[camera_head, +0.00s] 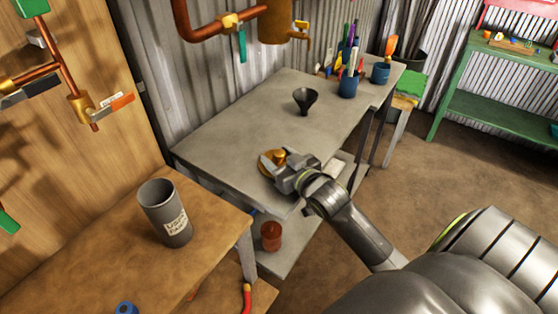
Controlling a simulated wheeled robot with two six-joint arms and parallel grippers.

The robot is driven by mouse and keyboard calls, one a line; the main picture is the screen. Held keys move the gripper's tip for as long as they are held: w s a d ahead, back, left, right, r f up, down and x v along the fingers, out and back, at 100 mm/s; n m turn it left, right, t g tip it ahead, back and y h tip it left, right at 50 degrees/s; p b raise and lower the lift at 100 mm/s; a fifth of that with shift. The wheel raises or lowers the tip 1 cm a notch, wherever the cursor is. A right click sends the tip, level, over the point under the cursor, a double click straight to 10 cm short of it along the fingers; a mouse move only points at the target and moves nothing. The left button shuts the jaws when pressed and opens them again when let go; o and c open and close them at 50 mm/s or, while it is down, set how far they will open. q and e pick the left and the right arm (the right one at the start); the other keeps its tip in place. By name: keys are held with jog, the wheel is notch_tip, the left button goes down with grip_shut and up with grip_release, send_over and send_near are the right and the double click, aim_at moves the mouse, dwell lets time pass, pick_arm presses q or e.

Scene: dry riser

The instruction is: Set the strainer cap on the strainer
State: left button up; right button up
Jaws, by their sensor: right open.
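A round brass piece, which looks like the strainer cap (275,155), lies on the grey workbench near its front edge. My right gripper (274,166) is open at the brass piece, low over the bench. Its fingers partly hide the piece, and I cannot tell whether they touch it. A brass fitting (80,108) sits on the copper pipe on the wooden wall at the left, and another brass fitting (232,20) is on the pipe at the top. I cannot tell which is the strainer. My left gripper is not in view.
A black funnel (305,100) stands on the grey workbench (235,130), with blue cups (348,85) of tools farther back. A grey canister (168,212) stands on the wooden table at the left. A reddish pot (271,236) is on the lower shelf. The bench's left part is clear.

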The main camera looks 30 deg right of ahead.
aim_at(279, 152)
grip_shut()
dwell(0.3)
jog(key=shift+r, duration=0.1)
notch_tip(279, 152, up, 10)
jog(key=shift+f+p, duration=0.1)
jog(key=shift+p, duration=0.55)
